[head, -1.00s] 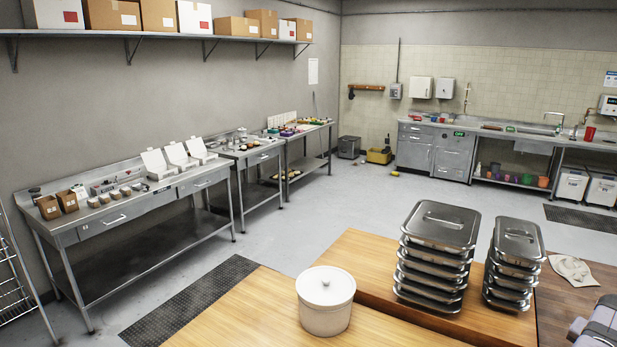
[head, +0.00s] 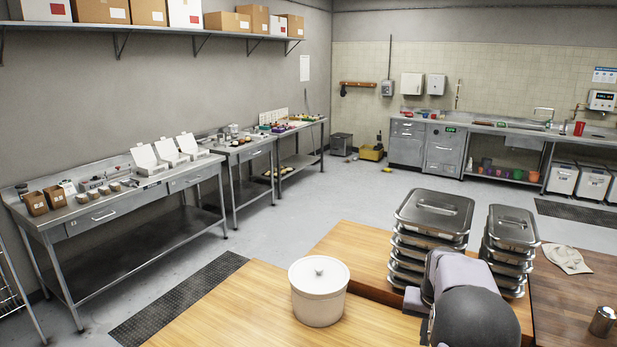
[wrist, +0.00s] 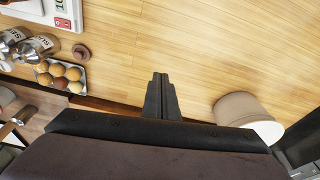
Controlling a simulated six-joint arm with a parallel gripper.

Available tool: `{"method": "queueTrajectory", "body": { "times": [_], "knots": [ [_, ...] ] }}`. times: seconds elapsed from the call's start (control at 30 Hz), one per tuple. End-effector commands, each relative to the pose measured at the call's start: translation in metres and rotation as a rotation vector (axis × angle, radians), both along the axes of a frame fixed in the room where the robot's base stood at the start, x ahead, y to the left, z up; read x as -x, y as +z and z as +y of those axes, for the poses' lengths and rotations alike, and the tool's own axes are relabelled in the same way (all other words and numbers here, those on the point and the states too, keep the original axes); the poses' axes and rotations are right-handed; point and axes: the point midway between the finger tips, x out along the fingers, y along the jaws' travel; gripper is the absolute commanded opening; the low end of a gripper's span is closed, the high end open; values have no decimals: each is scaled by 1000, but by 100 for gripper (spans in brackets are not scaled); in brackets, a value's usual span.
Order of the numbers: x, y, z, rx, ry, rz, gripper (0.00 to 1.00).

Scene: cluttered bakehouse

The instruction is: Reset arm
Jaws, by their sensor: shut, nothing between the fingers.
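My gripper (wrist: 160,96) is in the wrist view, its two dark fingers closed together with nothing between them. It is over the light wooden table (wrist: 200,45). A pale round tub (wrist: 243,108) is to its right and apart from it. In the head view, my arm stands in front of the stacked metal pans at the lower right, and I cannot make out the fingers there.
A lidded white tub (head: 318,292) stands on the table in the head view, left of two stacks of lidded pans (head: 433,214) (head: 512,229). The wrist view shows a tray of round brown items (wrist: 62,76), metal canisters (wrist: 36,47) and a scale (wrist: 66,12).

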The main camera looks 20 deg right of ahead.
Motion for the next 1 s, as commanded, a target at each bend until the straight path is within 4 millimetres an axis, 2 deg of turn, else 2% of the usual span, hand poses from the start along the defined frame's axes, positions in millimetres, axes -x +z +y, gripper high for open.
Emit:
{"method": "queueTrajectory", "body": {
  "times": [0.03, 0.2, 0.27, 0.4, 0.5, 0.6, 0.73, 0.83, 1.0],
  "knots": [
    [3, -5, 34, -8, 57, 12, 0],
    [33, -19, 130, -36, 226, 57, 0],
    [49, -26, 160, -44, 285, 73, 0],
    [95, -43, 221, -58, 419, 112, 0],
    [131, -56, 252, -66, 501, 139, 0],
    [161, -67, 273, -70, 566, 160, 0],
    [189, -77, 287, -74, 622, 182, 0],
    [201, -82, 293, -75, 646, 189, 0],
    [206, -83, 295, -76, 655, 193, 0]
  ]
}}
